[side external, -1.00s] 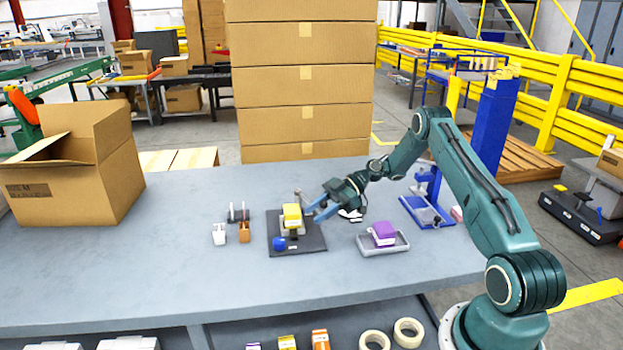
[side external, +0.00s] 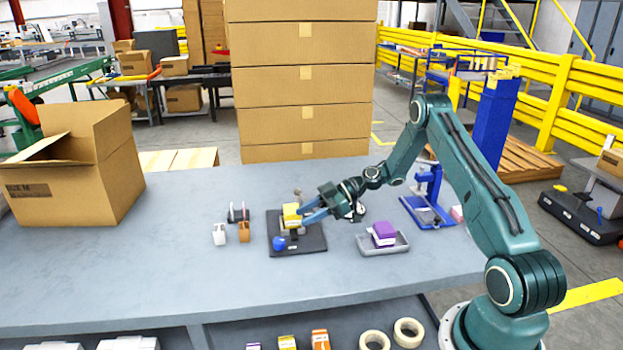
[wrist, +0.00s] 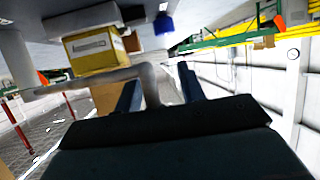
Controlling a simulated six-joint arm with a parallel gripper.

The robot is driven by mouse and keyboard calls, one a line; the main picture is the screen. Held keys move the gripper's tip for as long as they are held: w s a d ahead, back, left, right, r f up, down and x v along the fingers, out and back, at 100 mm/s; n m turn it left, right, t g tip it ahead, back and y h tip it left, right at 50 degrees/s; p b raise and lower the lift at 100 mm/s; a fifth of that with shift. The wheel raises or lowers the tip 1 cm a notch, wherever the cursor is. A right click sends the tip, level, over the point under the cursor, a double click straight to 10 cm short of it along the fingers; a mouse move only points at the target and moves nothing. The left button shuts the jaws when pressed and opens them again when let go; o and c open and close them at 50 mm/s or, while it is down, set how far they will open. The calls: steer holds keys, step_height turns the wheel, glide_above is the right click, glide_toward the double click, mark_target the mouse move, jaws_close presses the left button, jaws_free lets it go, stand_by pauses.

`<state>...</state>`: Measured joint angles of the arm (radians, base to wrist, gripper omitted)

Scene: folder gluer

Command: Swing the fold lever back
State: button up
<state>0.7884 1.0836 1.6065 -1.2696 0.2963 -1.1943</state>
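The folder gluer is a dark base plate (side external: 312,243) on the grey table, with a yellow carton (side external: 291,215) on it and a blue knob (side external: 279,243) at its front left corner. The yellow carton (wrist: 95,50) and blue knob (wrist: 163,22) also show in the wrist view. There, a bent grey bar (wrist: 150,84), seemingly the fold lever, runs past the carton with its end between my fingers. My gripper (side external: 303,213) is beside the carton's right side. Its fingers (wrist: 160,88) stand apart, the bar nearer the left one; contact is unclear.
A grey tray (side external: 400,247) with a purple carton (side external: 384,233) lies to the right, and a blue stand (side external: 428,205) beyond it. Small white (side external: 219,234) and brown (side external: 244,232) holders stand left of the plate. The table's left front is clear.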

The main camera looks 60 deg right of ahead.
steer(key=shift+w+a+m+t+h, duration=1.3)
steer(key=shift+w+a+m+h, duration=0.15)
steer(key=shift+w+m, duration=0.2)
steer(key=shift+w+a+m+t+h, duration=0.25)
steer(key=shift+w+m+h, duration=0.2)
steer(key=shift+w, duration=0.1)
steer(key=shift+w+a+m+t+h, duration=0.3)
steer(key=shift+w+m+h, duration=0.15)
steer(key=shift+w, duration=0.15)
steer(key=shift+w+a+m+t+h, duration=0.25)
steer(key=shift+w+m+h, duration=0.2)
steer(key=shift+w, duration=0.1)
steer(key=shift+w+m+h, duration=0.2)
steer(key=shift+m+h, duration=0.1)
steer(key=v, duration=1.4)
steer(key=s+a+r+n+g+h, duration=0.1)
steer(key=s+a+r+g, duration=0.5)
steer(key=s+a+r, duration=0.6)
steer(key=shift+s+a+r+g+h, duration=0.35)
steer(key=shift+a+r, duration=0.5)
steer(key=shift+a, duration=0.8)
